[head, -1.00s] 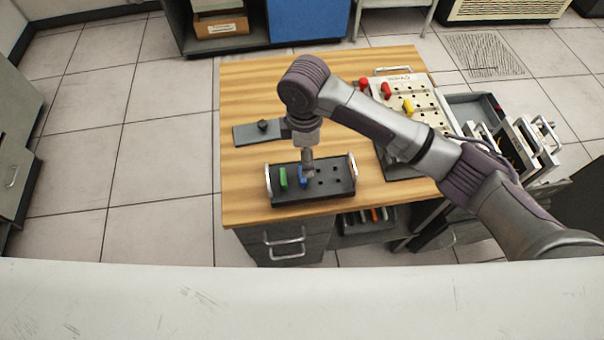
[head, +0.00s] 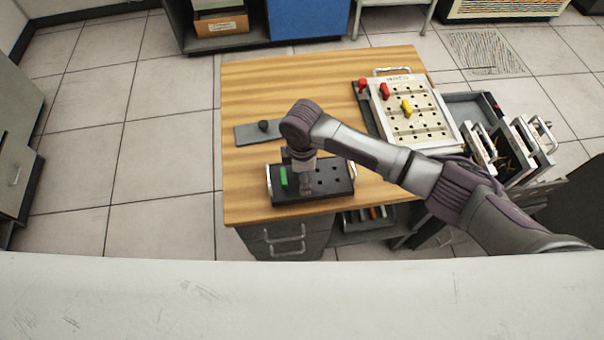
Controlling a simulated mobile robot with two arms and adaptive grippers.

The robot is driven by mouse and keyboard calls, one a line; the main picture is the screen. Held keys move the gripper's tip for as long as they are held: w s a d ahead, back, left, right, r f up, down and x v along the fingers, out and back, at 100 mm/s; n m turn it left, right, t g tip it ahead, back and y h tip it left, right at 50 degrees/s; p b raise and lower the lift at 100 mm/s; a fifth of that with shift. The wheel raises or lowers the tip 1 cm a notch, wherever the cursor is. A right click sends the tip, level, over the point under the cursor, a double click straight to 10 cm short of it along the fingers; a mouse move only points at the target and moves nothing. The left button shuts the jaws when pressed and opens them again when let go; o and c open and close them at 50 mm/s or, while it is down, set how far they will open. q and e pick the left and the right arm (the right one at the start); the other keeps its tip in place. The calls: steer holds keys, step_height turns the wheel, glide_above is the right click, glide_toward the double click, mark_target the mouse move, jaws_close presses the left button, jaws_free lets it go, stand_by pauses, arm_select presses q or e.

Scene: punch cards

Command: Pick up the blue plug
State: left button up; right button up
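A dark tray (head: 338,190) with rows of holes and a metal handle at each end stands at the front of the wooden table. A green plug (head: 283,177) stands upright in its left part. My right gripper (head: 305,190) points down into the tray just right of the green plug, at the spot where the blue plug showed before. The blue plug is now hidden behind the gripper. The fingers are too small and covered to tell whether they are open or shut on it. My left gripper is not in view.
A light panel (head: 428,127) with red plugs (head: 384,90) and a yellow plug (head: 407,106) lies at the table's right. A dark plate (head: 249,134) with a black knob (head: 263,125) lies behind the tray. The table's left part (head: 245,90) is clear.

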steer(key=c, duration=1)
steer(key=shift+r, duration=0.2)
steer(key=shift+r, duration=0.3)
steer(key=r, duration=0.1)
steer(key=r+b, duration=0.1)
steer(key=r, duration=0.1)
steer(key=shift+s+d+r, duration=0.15)
steer(key=shift+d+r, duration=0.1)
steer(key=shift+d, duration=0.15)
steer(key=s+d+r+p, duration=0.1)
steer(key=s+d+r, duration=0.1)
steer(key=d+r, duration=0.1)
steer(key=s+d+r+p, duration=0.1)
steer(key=d+r+p, duration=0.1)
steer(key=d+r, duration=0.1)
steer(key=s+d+r+p, duration=0.1)
steer(key=s+d+r, duration=0.1)
steer(key=r, duration=0.3)
steer(key=shift+s+d+r+p, duration=0.3)
steer(key=shift+s+d+p, duration=0.05)
steer(key=shift+d, duration=0.25)
